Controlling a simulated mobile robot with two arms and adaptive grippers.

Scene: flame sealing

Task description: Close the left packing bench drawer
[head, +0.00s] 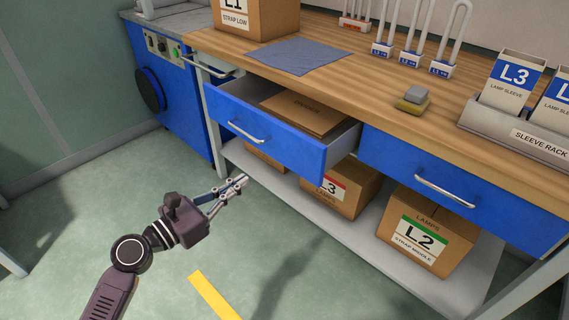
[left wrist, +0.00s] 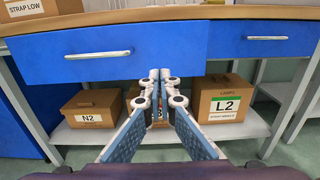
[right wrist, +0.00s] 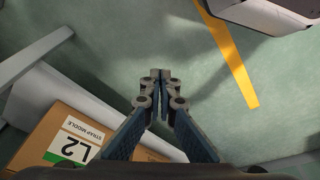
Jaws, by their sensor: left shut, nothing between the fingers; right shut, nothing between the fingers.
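The left packing bench drawer (head: 265,135) is blue with a silver bar handle (head: 248,131). It stands pulled out of the bench, with flat brown cardboard (head: 305,113) lying inside. In the left wrist view the drawer front (left wrist: 160,52) fills the upper middle, its handle (left wrist: 97,54) left of my fingers. My left gripper (head: 243,180) is shut and empty, in front of the bench and below the drawer front in the head view. No contact with the drawer is visible. My right gripper (right wrist: 160,75) is shut and empty over the floor, outside the head view.
The right drawer (head: 460,190) is closed. Boxes marked L3 (head: 340,188) and L2 (head: 428,230) stand on the lower shelf (head: 480,270). A blue machine (head: 170,85) stands left of the bench. The floor (head: 270,260) in front is clear apart from a yellow stripe (head: 213,296).

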